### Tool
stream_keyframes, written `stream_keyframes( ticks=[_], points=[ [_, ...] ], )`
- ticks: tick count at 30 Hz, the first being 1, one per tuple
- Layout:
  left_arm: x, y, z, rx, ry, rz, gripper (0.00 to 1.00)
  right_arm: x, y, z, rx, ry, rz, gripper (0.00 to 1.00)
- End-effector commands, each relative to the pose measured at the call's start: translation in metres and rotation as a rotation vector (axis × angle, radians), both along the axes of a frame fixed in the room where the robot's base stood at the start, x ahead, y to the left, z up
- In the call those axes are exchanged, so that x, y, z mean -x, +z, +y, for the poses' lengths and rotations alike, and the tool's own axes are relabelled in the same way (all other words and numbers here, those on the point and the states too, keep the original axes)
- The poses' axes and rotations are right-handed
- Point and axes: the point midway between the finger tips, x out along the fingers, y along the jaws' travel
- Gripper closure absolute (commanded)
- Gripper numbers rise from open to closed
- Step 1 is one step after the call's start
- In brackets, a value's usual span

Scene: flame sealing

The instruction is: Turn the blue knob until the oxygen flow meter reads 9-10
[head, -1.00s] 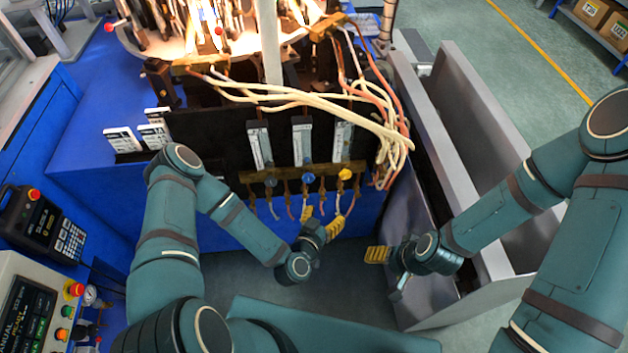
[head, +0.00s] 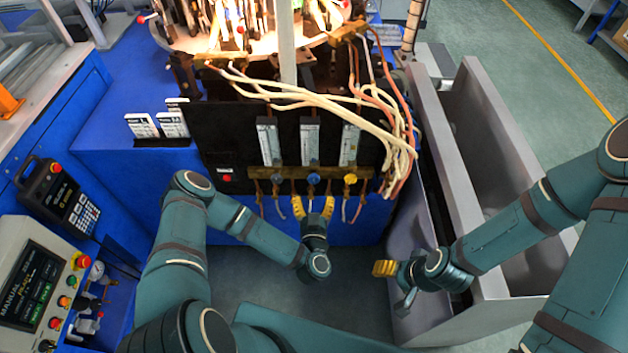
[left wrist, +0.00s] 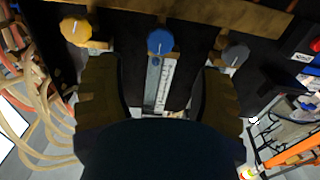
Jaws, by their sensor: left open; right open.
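The blue knob (head: 313,179) is the middle one of three knobs on the brass bar below the flow meters. In the left wrist view the blue knob (left wrist: 160,41) shows ahead, centred between the fingers. Above it stands the middle flow meter (head: 309,141); its reading is too small to tell. My left gripper (head: 314,207) is open just below the blue knob, its yellow fingers spread and pointing at it, apart from it. In the left wrist view the fingers (left wrist: 160,90) are wide apart with nothing between. My right gripper (head: 384,268) is at the right by the grey bin, holding nothing visible.
A yellow knob (head: 350,179) and a grey knob (head: 276,179) flank the blue one closely. Pale hoses (head: 380,120) hang at the right. A grey bin (head: 470,180) stands right. Glowing burners are above the panel.

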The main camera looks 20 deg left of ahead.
Motion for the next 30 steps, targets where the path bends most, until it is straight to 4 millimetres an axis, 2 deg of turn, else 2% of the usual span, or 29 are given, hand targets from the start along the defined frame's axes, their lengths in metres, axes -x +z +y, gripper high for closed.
stream_keyframes(
  ticks=[6, 12, 18, 26, 29, 30],
  points=[
    [-0.041, -0.001, 0.012, -0.001, 0.002, -0.002, 0.33, 0.002, -0.007, 0.0, -0.001, 0.004, 0.005, 0.33],
    [-0.067, -0.001, 0.02, 0.0, 0.001, 0.0, 0.33, 0.003, -0.01, 0.001, -0.002, 0.006, 0.008, 0.33],
    [-0.076, 0.0, 0.022, 0.0, 0.0, 0.001, 0.33, 0.004, -0.011, 0.001, -0.002, 0.007, 0.009, 0.33],
    [-0.077, 0.0, 0.022, 0.0, -0.001, 0.001, 0.33, 0.004, -0.011, 0.001, -0.002, 0.007, 0.009, 0.33],
    [-0.077, 0.0, 0.022, 0.0, -0.001, 0.001, 0.63, 0.004, -0.011, 0.001, -0.002, 0.007, 0.009, 0.33],
    [-0.077, 0.0, 0.022, 0.0, -0.001, 0.001, 0.77, 0.004, -0.011, 0.001, -0.002, 0.007, 0.009, 0.33]
  ],
)
